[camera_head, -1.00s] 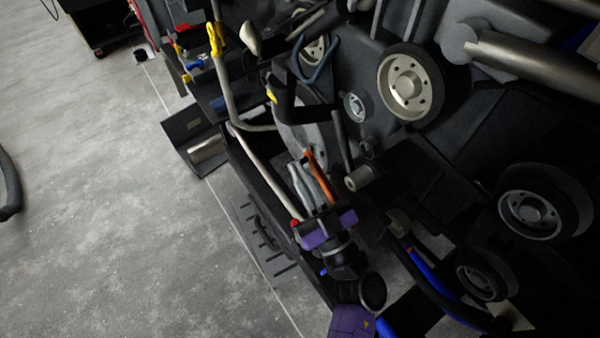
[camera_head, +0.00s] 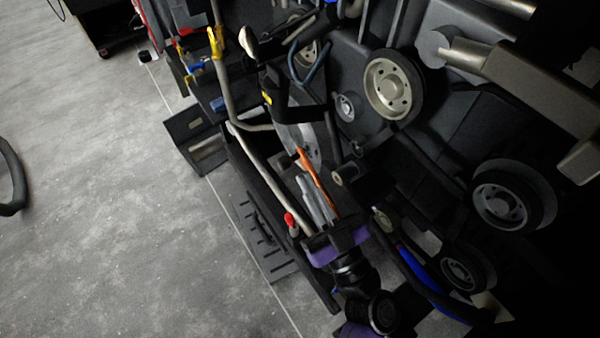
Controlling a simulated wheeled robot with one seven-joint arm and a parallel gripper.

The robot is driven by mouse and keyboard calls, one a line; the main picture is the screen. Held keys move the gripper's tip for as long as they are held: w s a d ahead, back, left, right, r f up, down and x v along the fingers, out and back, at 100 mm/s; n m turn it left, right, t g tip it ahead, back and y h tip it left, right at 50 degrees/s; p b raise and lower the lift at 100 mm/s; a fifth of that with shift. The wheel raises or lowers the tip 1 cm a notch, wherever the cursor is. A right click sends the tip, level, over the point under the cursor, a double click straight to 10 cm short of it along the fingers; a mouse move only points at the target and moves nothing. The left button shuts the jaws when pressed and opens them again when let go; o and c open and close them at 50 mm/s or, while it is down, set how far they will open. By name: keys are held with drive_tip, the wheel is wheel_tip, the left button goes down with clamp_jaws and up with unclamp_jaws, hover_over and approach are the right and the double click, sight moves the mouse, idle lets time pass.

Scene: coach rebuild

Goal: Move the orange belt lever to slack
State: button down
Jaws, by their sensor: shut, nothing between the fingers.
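The orange belt lever (camera_head: 316,178) is a thin bar in the middle of the camera view. It slants from upper left to lower right, and its lower end is hidden behind my gripper's purple and black mount. My gripper (camera_head: 303,181) comes up from the bottom with its grey fingers together and nothing seen between them. The fingers lie just left of the lever, roughly alongside it. I cannot tell whether they touch it.
A large pulley (camera_head: 393,88) and a lower pulley (camera_head: 500,200) are on the dark engine at right. A pale rail (camera_head: 262,165) with a red end runs left of my gripper. A blue hose (camera_head: 420,268) lies at lower right. Open grey floor (camera_head: 100,200) fills the left.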

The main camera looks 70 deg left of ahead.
drive_tip(key=shift+w+d+r, duration=0.1)
drive_tip(key=shift+w+d, duration=0.05)
drive_tip(key=shift+d, duration=0.65)
drive_tip(key=shift+w+d+r, duration=0.1)
drive_tip(key=shift+d+r, duration=0.05)
drive_tip(key=shift+d, duration=0.7)
drive_tip(key=shift+w+d+r, duration=0.1)
drive_tip(key=shift+w+d, duration=0.05)
drive_tip(key=shift+d, duration=0.65)
